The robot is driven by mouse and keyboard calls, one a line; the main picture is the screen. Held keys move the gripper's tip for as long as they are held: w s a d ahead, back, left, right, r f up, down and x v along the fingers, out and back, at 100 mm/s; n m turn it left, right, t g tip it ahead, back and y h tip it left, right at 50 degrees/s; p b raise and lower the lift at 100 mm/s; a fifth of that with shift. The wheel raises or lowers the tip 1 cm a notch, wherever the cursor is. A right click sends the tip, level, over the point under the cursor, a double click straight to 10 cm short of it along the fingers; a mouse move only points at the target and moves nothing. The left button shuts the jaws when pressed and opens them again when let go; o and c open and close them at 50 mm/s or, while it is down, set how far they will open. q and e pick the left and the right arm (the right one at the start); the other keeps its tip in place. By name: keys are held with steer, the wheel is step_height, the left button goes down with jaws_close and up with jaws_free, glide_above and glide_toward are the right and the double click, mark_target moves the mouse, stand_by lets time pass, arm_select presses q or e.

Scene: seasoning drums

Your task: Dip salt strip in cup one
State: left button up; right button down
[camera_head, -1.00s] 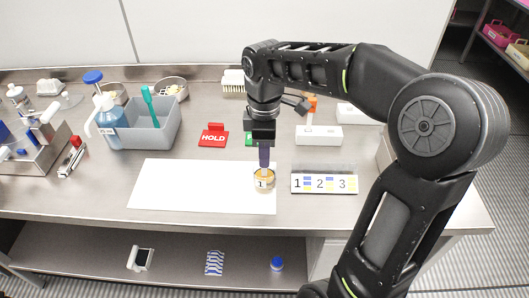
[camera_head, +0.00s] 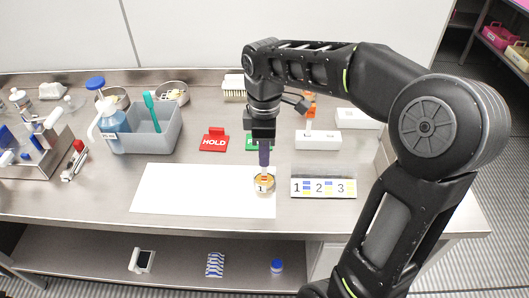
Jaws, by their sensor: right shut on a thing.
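My right gripper (camera_head: 264,148) points straight down over cup one and is shut on a narrow upright strip. The strip is dark purple at the top, with a pale lower part (camera_head: 264,171) ending at the cup's mouth. Cup one (camera_head: 262,187) is a small round cup with a tan inside and a label "1", at the right end of the white mat (camera_head: 190,190). A small orange-red patch shows inside the cup at the strip's lower end. I cannot tell how deep the tip reaches. My left gripper is not in view.
A rack marked 1, 2, 3 (camera_head: 324,196) stands just right of the cup. A red HOLD card (camera_head: 214,144) and a partly hidden green card (camera_head: 250,142) lie behind. White boxes (camera_head: 318,140) are at back right, a grey bin (camera_head: 150,141) at left. The mat's left part is clear.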

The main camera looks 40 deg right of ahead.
step_height(320, 180, up, 6)
steer(key=p, duration=0.4)
steer(key=shift+f, duration=0.15)
steer(key=shift+r+p, duration=1.85)
steer(key=shift+r, duration=0.35)
steer(key=shift+a, duration=0.1)
stand_by(0.4)
